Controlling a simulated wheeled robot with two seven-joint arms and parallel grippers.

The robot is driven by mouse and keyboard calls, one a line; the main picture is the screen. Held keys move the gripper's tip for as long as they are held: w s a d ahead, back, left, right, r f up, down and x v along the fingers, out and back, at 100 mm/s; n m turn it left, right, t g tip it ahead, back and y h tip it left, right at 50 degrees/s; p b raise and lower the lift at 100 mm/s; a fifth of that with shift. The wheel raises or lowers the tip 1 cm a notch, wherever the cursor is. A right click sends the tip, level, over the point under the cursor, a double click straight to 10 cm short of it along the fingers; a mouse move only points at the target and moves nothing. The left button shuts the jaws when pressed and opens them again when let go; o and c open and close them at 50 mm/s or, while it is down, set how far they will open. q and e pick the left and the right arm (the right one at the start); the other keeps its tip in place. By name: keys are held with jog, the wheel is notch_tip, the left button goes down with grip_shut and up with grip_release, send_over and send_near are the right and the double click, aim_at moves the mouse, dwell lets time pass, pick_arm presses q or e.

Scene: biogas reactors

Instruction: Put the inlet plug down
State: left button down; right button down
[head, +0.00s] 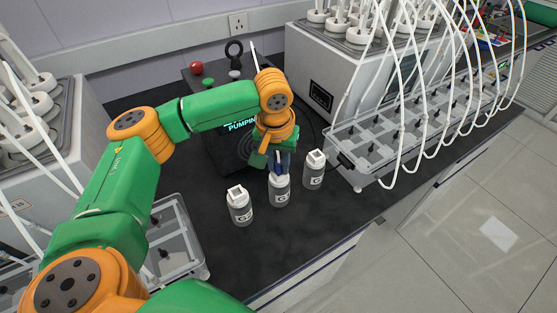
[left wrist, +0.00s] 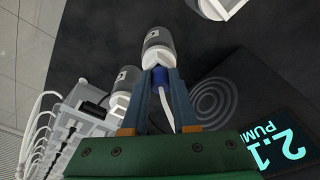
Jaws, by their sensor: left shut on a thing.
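The blue inlet plug (left wrist: 160,78), with a white tube (left wrist: 167,108) on it, is between the fingers of my left gripper (left wrist: 155,98). In the head view my left gripper (head: 281,163) points down over the middle bottle (head: 279,191), and its fingers hide most of the plug. The plug is at the white top of this bottle (left wrist: 157,42); I cannot tell whether it is seated in it or only just above. My right gripper is not in view.
Similar bottles stand to the left (head: 239,207) and right (head: 314,170). The pump unit (head: 203,77), its screen reading "PUMPIN", is behind my arm. A clear rack (head: 360,178) under white tubes stands right, another clear tray (head: 178,262) left. The black bench front is clear.

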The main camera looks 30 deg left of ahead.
pick_arm(q)
jog(key=c, duration=0.7)
grip_release()
jog(key=shift+f, duration=0.1)
jog(key=r, duration=0.4)
jog(key=s+r, duration=0.1)
jog(key=r, duration=0.7)
jog(key=shift+s+d+r, duration=0.1)
jog(key=shift+s+d, duration=0.15)
jog(key=shift+s, duration=0.15)
